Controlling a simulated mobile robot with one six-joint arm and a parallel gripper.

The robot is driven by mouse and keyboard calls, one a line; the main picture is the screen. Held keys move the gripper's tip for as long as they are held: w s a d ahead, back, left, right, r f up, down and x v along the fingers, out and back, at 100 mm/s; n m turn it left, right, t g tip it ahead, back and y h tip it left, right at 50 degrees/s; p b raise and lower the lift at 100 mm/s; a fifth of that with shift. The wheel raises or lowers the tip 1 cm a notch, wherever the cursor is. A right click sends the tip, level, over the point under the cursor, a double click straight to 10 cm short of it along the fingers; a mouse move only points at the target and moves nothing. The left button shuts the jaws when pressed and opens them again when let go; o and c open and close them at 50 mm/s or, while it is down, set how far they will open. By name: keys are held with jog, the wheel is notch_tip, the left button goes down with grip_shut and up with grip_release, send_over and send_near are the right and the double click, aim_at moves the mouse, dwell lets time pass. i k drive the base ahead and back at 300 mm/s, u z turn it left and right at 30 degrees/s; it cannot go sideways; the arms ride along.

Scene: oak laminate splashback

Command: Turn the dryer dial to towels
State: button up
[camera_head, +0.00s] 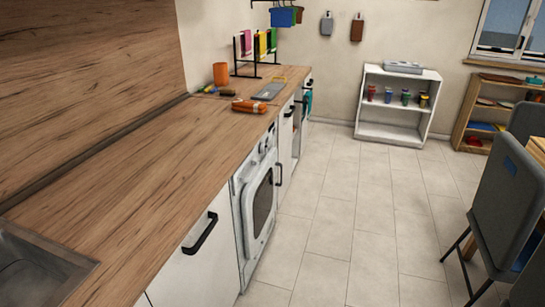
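The dryer (257,205) is a white front-loading machine under the wooden counter, seen at a steep angle in the head view. Its dark door window faces right toward the aisle. Its control panel (268,141) is a narrow strip above the door with small dark round parts. I cannot tell which one is the dial, its setting, or any label. My gripper is not in view.
The wooden counter (150,150) runs along the left, with a sink (40,270) at the near left corner. A white cabinet door with a black handle (201,233) is nearer than the dryer. The tiled floor (345,220) is clear; a grey chair (500,200) stands at right.

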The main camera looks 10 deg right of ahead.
aim_at(263, 148)
jog(key=k, duration=1.05)
jog(key=z, duration=0.5)
jog(key=i, duration=1.35)
jog(key=u, duration=0.35)
jog(key=i, duration=0.9)
jog(key=u, duration=0.5)
